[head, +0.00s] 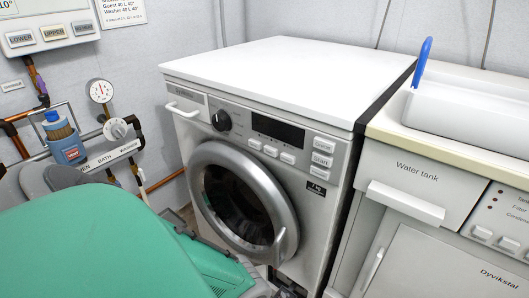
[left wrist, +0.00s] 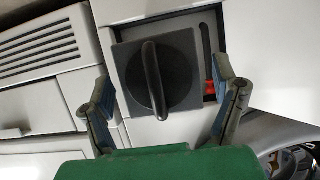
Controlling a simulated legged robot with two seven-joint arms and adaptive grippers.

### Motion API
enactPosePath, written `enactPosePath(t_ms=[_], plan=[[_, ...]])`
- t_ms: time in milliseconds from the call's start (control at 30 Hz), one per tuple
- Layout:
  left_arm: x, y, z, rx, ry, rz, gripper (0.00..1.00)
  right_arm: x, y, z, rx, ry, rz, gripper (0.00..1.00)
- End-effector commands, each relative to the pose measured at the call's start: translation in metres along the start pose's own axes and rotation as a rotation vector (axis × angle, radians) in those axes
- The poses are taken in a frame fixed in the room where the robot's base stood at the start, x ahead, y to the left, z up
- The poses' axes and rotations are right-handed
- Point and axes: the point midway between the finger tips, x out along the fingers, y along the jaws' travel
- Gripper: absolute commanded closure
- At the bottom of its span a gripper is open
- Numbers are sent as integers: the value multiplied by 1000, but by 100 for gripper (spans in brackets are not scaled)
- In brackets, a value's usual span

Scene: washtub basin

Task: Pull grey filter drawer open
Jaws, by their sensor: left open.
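In the left wrist view, a dark grey square filter piece (left wrist: 186,60) with a round knob and a raised bar-shaped grip sits in a recess of a white panel. My left gripper (left wrist: 161,82) is open, with one finger to the left of the grey piece and the other to its right. No contact with the grip bar shows. In the head view, the washing machine (head: 275,60) stands in the middle, and my green left arm covers the lower left. The filter does not show clearly there. My right gripper is in neither view.
A small red part (left wrist: 209,88) sits in the recess beside the filter. The round washer door (head: 240,200) is shut. A cabinet with a water tank drawer (head: 415,178) stands to the right. Pipes and a gauge (head: 101,91) line the left wall.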

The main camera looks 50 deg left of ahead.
Motion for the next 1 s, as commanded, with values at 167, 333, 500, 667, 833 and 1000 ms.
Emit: enactPosePath(t_ms=[167,333,500,667,833,1000], plan=[[-27,2,0,4,-5,-1,19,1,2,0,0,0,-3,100],[-66,4,-1,6,-4,-3,19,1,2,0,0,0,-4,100],[-97,5,-1,6,-4,-3,19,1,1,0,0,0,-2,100],[-112,4,-1,6,-2,-3,19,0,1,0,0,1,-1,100],[-117,5,-1,7,-1,-4,19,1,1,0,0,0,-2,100],[-117,5,-2,8,0,-4,19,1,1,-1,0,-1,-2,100]])
